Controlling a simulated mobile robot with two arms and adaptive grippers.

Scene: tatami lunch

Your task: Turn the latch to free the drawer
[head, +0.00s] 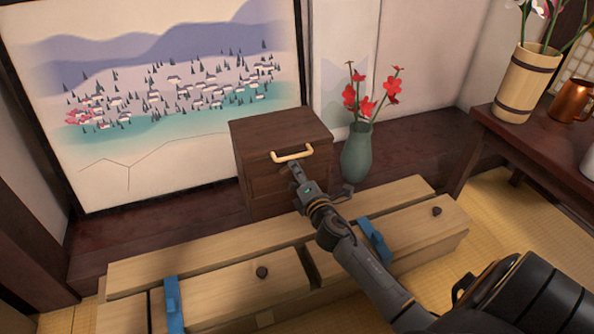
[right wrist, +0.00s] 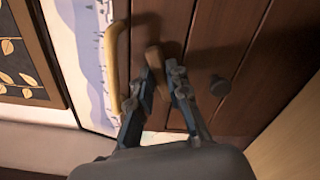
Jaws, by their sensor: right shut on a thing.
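A small dark wooden cabinet (head: 280,128) stands against the wall in the head view. Its drawer front has a pale curved handle (head: 292,153), which also shows at the left in the right wrist view (right wrist: 112,68). My right gripper (head: 294,168) is at the drawer front, just below the handle. In the right wrist view its fingers (right wrist: 164,78) are shut on a brown wooden latch (right wrist: 153,57), beside the handle and apart from it. The latch is partly hidden by the fingers, and the head view hides it behind my gripper. My left gripper is not in view.
A green vase with red flowers (head: 357,155) stands close to the cabinet's right. A long pale wooden box (head: 225,285) with blue pieces (head: 376,240) lies in front, under my right arm. A dark round knob (right wrist: 219,86) shows right of the fingers. A dark table (head: 530,140) is at right.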

